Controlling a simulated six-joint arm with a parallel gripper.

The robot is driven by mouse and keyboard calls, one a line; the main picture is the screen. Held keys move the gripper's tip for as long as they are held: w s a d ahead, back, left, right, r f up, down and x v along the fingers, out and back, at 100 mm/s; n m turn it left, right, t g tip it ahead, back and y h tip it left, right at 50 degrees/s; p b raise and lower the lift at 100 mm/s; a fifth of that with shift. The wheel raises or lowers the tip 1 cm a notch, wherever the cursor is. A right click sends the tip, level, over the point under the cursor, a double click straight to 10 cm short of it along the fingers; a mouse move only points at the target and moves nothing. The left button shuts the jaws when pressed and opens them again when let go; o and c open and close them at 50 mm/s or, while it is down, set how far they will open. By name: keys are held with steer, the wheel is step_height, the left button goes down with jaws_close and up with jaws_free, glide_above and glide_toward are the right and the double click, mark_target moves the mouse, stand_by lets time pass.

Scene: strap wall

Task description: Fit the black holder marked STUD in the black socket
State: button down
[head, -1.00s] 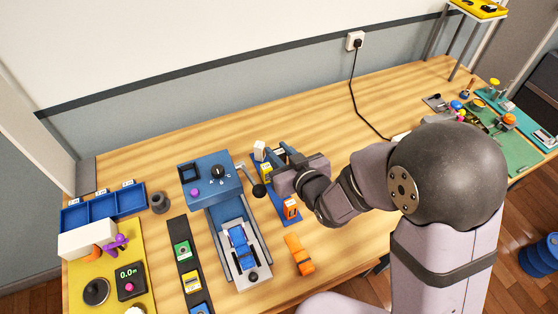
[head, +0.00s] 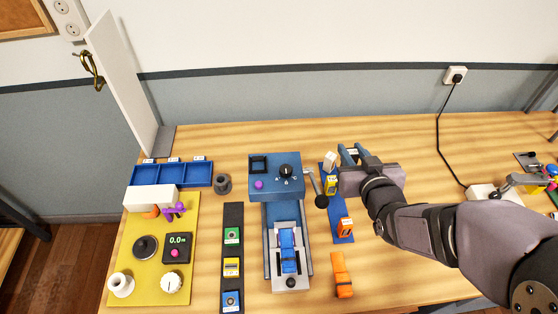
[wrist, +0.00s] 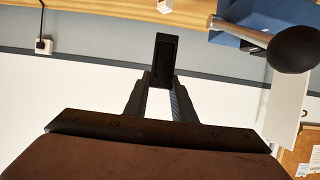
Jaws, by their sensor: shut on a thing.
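My gripper (head: 354,151) is shut on a black holder (wrist: 165,58), beside the right side of the blue rack. In the wrist view the holder stands out between the two fingertips of my gripper (wrist: 160,80). In the head view it is mostly hidden by the fingers, with a small pale patch between them. I cannot read a STUD mark.
The blue rack (head: 344,239) bears white, yellow and orange (head: 345,227) holders. A lever with a black knob (head: 321,201) stands between the machine and the rack. An orange strap (head: 341,275) lies in front. The machine's top has a dial (head: 286,171) and a purple knob (head: 258,184).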

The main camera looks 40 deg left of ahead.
steer(key=s+a+r, duration=0.2)
steer(key=a+r, duration=0.3)
steer(key=a, duration=0.5)
steer(key=s+a+r+p, duration=0.1)
steer(key=s+a, duration=0.9)
steer(key=shift+w+f, duration=0.2)
steer(key=shift+f, duration=4.7)
steer(key=shift+f, duration=0.1)
steer(key=shift+f, duration=0.15)
steer(key=c, duration=1.5)
jaws_free()
